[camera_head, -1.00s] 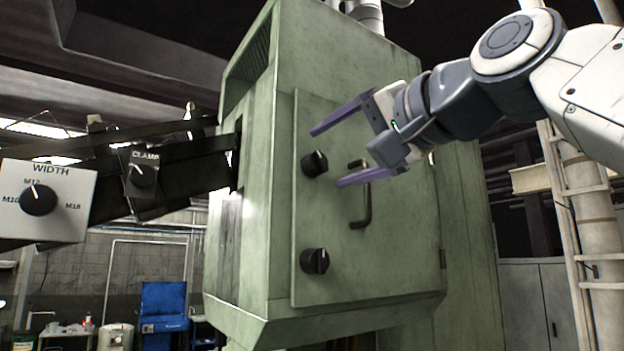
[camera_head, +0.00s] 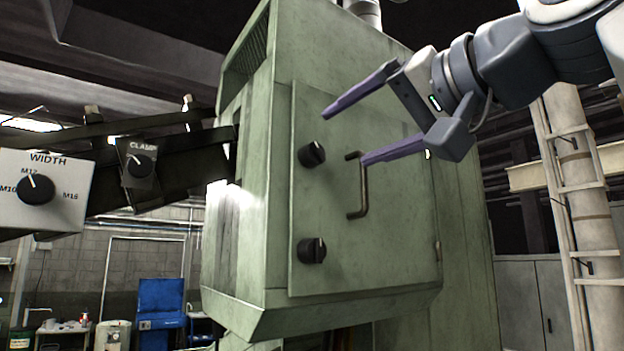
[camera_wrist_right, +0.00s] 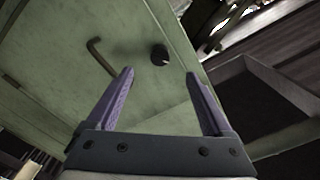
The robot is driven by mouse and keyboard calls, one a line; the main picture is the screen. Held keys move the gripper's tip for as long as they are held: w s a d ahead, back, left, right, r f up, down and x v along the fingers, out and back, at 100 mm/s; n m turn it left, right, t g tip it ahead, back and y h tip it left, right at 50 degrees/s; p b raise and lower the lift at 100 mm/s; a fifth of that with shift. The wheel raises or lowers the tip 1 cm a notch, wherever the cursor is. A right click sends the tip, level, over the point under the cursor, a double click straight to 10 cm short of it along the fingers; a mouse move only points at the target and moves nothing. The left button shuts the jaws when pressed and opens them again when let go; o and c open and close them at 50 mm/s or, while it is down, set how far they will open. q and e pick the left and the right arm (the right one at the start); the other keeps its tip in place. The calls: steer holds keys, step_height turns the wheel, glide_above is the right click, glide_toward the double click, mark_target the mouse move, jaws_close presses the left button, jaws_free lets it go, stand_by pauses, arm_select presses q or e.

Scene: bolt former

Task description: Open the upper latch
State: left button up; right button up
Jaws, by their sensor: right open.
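My left gripper is not in view.
A panel with a WIDTH dial (camera_head: 37,189) and a CLAMP dial (camera_head: 139,166) stand at the left, by dark rails entering the machine. A ladder (camera_head: 575,180) rises at the right. A blue object (camera_head: 162,305) stands far back on the floor.

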mark_target(320, 151)
steer(key=p+x, duration=0.2)
steer(key=x, duration=0.6)
steer(key=shift+w+a+r, duration=0.1)
steer(key=shift+w+a, duration=0.05)
steer(key=shift+a, duration=0.1)
steer(key=shift+d+n, duration=0.1)
steer(key=shift+n, duration=0.7)
steer(key=n, duration=0.2)
steer(key=shift+d+n, duration=0.15)
steer(key=shift+n, duration=0.15)
steer(key=shift+n+b, duration=0.4)
steer(key=shift+n, duration=1.3)
